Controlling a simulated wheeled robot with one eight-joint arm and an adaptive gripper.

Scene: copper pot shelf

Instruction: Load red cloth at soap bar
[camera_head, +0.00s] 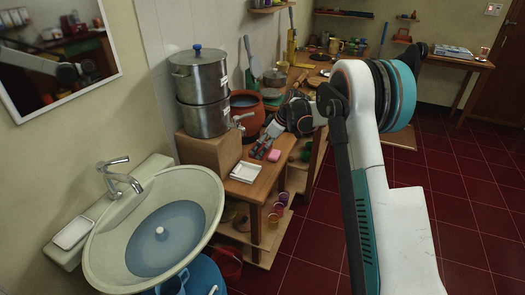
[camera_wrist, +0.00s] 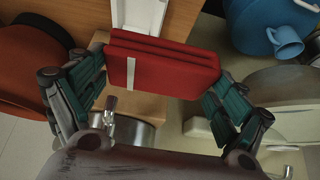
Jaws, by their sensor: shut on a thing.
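My gripper (camera_wrist: 162,86) is shut on the folded red cloth (camera_wrist: 175,70) in the wrist view, with one finger against each end. The cloth is a thick, layered bundle with a white stripe near its left end. In the head view my gripper (camera_head: 264,149) hangs over the wooden table's near end, beside the steel pots. The white soap dish (camera_head: 73,229) on the basin's left corner looks empty.
A white tray (camera_head: 245,172) lies on the table's near edge. Stacked steel pots (camera_head: 202,95) stand on a wooden box (camera_head: 210,152), with an orange-brown pot (camera_head: 247,112) behind. The sink basin (camera_head: 102,265) is nearer. Red floor tiles (camera_head: 310,225) are clear to the right.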

